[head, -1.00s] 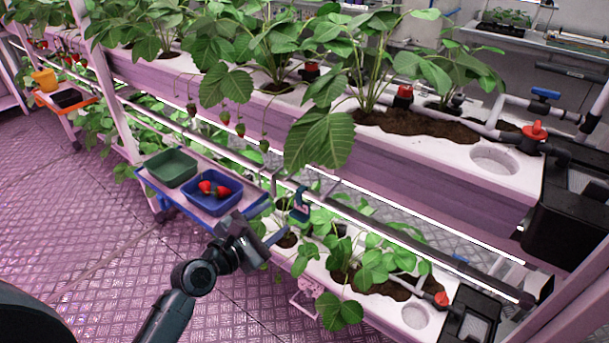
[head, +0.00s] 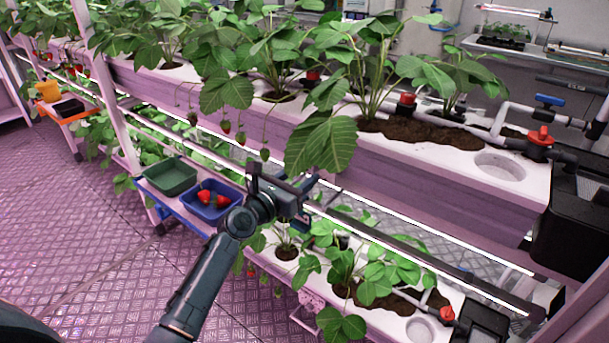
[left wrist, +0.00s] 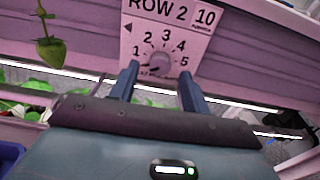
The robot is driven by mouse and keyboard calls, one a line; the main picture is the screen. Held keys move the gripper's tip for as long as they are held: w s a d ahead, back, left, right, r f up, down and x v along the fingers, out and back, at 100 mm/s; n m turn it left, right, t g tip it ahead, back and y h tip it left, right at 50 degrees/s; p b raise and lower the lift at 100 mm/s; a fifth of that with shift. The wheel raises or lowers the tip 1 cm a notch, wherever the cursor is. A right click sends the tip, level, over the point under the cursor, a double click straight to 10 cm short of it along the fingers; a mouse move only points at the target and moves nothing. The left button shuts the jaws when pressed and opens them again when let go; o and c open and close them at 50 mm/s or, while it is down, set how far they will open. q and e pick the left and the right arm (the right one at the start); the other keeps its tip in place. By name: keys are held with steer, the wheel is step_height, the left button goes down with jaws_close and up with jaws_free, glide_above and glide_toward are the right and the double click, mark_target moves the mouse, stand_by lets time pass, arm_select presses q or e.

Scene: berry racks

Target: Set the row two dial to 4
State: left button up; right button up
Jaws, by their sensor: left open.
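The row two dial (left wrist: 159,63) is a small round pinkish knob on a white plate (left wrist: 200,36) marked "ROW 2", with numbers 1 to 5 arced around it and a "10" label at top right. A dark mark shows at the knob's lower left, near the 1; the exact setting is too small to read surely. My left gripper (left wrist: 159,74) is open, its two dark fingers on either side of the knob's lower part. I cannot tell whether they touch it. In the head view my left gripper (head: 284,178) is at the upper trough's front; the dial cannot be made out there.
The white upper trough (head: 440,195) carries strawberry plants. A large leaf (head: 322,145) and unripe berries (head: 240,137) hang over its front. Below are a blue tray (head: 212,214) with red berries, a green tray (head: 170,187) and the lower plant row. Floor is clear at left.

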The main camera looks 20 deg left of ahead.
arm_select(q)
steer(key=shift+x, duration=1)
steer(key=c, duration=1)
